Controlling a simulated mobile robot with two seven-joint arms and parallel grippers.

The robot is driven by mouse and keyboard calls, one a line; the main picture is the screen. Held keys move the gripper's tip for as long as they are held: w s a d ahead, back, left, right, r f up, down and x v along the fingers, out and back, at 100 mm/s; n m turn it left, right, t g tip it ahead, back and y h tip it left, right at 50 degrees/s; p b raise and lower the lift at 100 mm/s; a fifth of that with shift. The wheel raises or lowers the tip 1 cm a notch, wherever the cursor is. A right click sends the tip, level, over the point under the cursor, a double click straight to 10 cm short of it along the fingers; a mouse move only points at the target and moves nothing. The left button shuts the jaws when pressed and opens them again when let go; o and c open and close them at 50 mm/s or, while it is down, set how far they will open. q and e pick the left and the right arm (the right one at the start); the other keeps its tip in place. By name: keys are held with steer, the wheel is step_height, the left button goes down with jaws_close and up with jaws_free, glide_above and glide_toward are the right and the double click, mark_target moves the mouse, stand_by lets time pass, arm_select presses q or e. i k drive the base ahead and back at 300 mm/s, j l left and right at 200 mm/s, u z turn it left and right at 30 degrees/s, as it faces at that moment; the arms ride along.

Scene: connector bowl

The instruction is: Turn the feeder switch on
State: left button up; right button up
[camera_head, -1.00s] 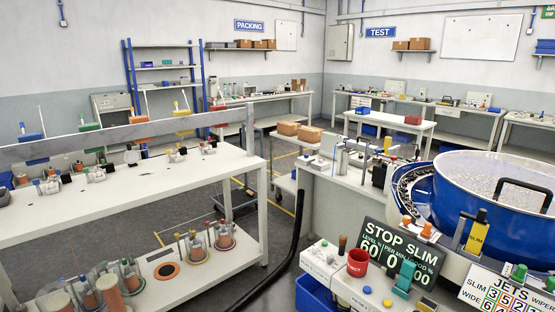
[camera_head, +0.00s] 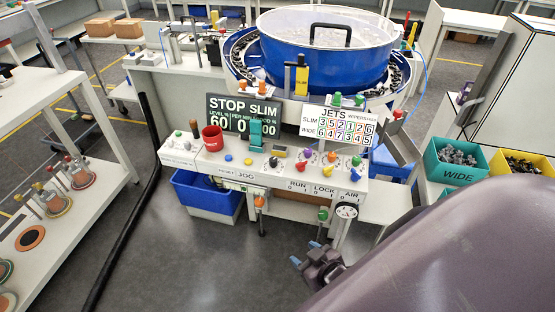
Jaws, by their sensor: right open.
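The feeder's control panel (camera_head: 190,159) is a white bench-top box with several coloured knobs and levers on it. Its front edge carries the labels RUN, LOCK and AIR (camera_head: 325,190), each with 0 and 1, and JOG further left. I cannot tell which control is the feeder switch or its setting. The feeder is a large blue bowl (camera_head: 325,62) behind the panel. My right gripper (camera_head: 304,254) is open and empty, low in front of the panel and below the RUN and LOCK labels, apart from them. My left gripper is out of view.
A STOP SLIM display (camera_head: 243,113) and a JETS chart (camera_head: 335,125) stand on the panel. A blue bin (camera_head: 207,190) sits below. A teal WIDE bin (camera_head: 452,172) and a yellow bin (camera_head: 525,165) stand right. The floor in front is clear; my arm covers the lower right.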

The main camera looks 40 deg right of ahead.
mark_target(300, 166)
steer(key=z, duration=1.3)
